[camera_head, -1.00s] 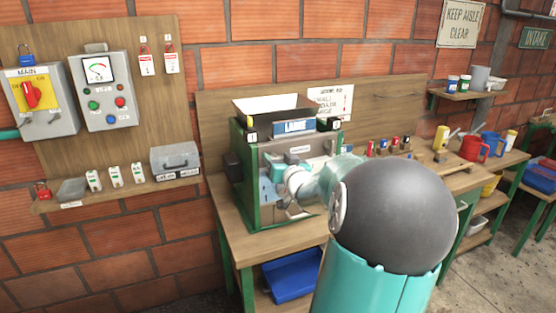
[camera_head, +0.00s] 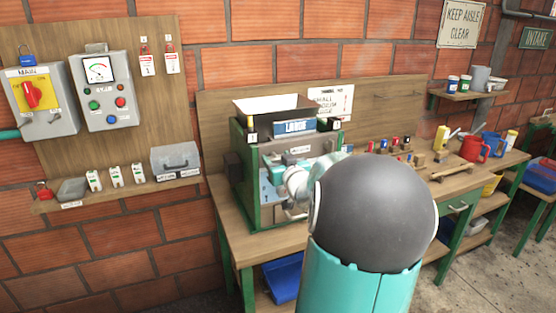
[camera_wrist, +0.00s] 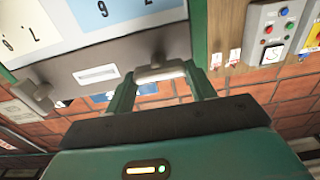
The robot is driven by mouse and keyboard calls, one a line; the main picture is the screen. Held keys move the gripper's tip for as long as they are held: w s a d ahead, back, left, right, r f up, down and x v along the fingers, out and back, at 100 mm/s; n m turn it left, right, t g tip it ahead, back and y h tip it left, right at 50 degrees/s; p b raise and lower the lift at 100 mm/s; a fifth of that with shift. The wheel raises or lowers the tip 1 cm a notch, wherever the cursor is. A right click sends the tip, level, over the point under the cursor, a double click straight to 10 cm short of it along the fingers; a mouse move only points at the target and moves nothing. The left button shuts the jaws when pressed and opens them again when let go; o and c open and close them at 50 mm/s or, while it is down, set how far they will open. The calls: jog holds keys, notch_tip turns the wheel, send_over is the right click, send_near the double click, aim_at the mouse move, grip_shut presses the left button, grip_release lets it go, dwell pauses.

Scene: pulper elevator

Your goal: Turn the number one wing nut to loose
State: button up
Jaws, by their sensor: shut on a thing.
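The green pulper (camera_head: 290,160) stands on the wooden bench, with small tags 1 (camera_head: 252,137) and 2 (camera_head: 336,124) at its top corners. In the wrist view, my gripper (camera_wrist: 160,76) has its two green fingers on either side of a grey wing nut (camera_wrist: 161,72) and is shut on it. This nut is on the side of the pulper toward the control panel, which fits number one. Another grey wing nut (camera_wrist: 34,92) stands free at the left of the wrist view.
The control panel (camera_head: 107,92) and yellow main switch (camera_head: 32,93) hang on the board at left. A shelf below holds a grey box (camera_head: 175,159). Several small coloured items and a red mug (camera_head: 474,148) stand on the bench at right. A blue tray (camera_head: 281,280) is underneath.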

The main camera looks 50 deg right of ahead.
jog(key=o, duration=1)
jog(key=shift+f, duration=0.1)
jog(key=v, duration=1.4)
jog(key=shift+w, duration=0.1)
